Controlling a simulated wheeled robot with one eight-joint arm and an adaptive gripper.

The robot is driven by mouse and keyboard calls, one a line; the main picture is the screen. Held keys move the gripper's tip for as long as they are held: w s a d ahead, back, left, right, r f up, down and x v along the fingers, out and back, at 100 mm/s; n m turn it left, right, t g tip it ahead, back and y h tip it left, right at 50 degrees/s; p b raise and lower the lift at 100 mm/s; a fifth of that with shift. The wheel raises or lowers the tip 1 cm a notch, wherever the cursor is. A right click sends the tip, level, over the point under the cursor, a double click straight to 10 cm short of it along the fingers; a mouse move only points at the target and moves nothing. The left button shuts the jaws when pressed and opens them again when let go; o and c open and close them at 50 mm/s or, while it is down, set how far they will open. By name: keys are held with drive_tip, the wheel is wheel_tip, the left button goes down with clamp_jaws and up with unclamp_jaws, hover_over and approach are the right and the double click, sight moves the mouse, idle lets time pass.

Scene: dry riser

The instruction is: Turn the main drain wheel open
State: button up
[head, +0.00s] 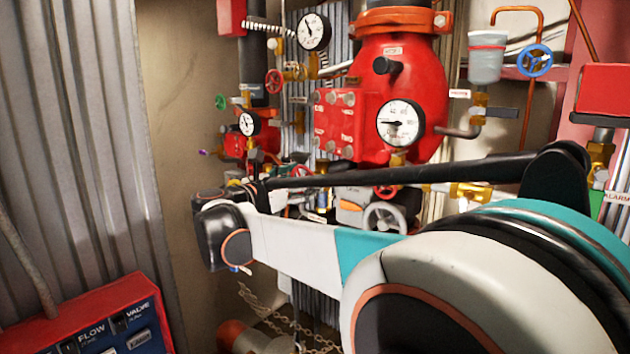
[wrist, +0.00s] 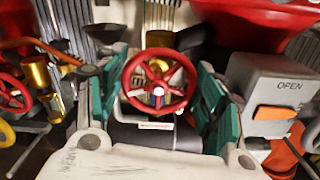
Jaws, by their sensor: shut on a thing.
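A red spoked handwheel (wrist: 135,97) with a brass hub faces me in the middle of the wrist view. My gripper (wrist: 158,88) has one green-padded finger on each side of it and is shut on its rim. A dark pipe or body lies below the wheel. I see no label on the wheel to confirm that it is the main drain. In the head view my arm crosses the piping, and my gripper and the held wheel cannot be made out clearly.
A grey box marked OPEN (wrist: 288,72) with an orange part stands close to the right finger. Another red wheel (wrist: 12,93) and brass fittings (wrist: 40,75) are at left. In the head view, a red valve body (head: 400,75) with gauges stands behind; a red-blue panel (head: 95,325) is lower left.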

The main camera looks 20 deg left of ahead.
drive_tip(key=o, duration=1.1)
drive_tip(key=shift+c, duration=0.2)
drive_tip(key=v, duration=1.2)
drive_tip(key=shift+f, duration=0.1)
